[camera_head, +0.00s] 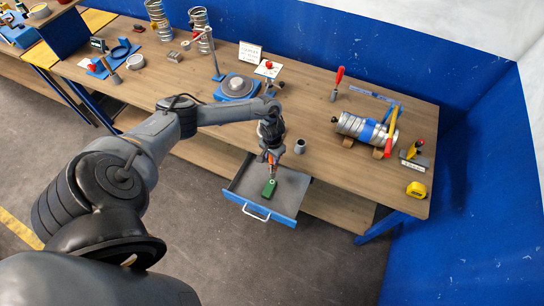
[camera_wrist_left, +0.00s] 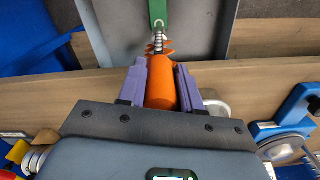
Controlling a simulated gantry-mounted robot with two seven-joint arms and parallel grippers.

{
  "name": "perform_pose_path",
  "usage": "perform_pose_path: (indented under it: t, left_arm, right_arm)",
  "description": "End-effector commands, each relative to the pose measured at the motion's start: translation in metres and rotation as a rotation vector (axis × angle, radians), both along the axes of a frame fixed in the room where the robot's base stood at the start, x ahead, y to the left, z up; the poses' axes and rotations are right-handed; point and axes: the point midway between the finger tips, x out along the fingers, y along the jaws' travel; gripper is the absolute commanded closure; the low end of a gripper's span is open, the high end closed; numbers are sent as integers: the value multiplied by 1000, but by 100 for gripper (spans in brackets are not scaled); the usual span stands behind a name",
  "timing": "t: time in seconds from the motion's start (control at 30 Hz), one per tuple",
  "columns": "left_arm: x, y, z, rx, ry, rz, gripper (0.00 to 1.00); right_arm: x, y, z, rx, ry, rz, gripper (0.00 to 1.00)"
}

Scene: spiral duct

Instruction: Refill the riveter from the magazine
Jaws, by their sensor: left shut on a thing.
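My left gripper (camera_head: 270,156) points down over the open drawer. Its purple fingers (camera_wrist_left: 161,75) are shut on an orange cylindrical tool (camera_wrist_left: 161,88), which has a metal, ridged neck and orange wings towards its far end. A green piece (camera_head: 269,188) is in line below the tool, over the drawer floor; it also shows at the top of the left wrist view (camera_wrist_left: 158,13). I cannot tell whether the green piece is joined to the tool or lies on the floor. I cannot tell for sure which thing is the riveter or the magazine. My right gripper is not in view.
The blue-fronted drawer (camera_head: 292,185) sticks out from the wooden bench (camera_head: 200,75). A small grey cup (camera_head: 300,146) stands near the drawer. A blue turntable (camera_head: 237,88) is behind. A silver duct (camera_head: 362,130) and yellow tape measure (camera_head: 416,189) are at the right.

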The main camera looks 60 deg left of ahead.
Motion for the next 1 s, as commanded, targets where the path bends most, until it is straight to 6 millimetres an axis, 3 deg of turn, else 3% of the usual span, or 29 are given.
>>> perform_pose_path:
  t: [0.27, 0.6, 1.0]
  left_arm:
    - [1, 0, 24, 0, -3, 0, 100]
    - [2, 1, 41, 2, -4, 0, 100]
    - [2, 1, 42, 1, -4, 11, 100]
  right_arm:
    - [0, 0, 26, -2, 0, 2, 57]
    - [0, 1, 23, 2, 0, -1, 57]
    - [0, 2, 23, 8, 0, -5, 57]
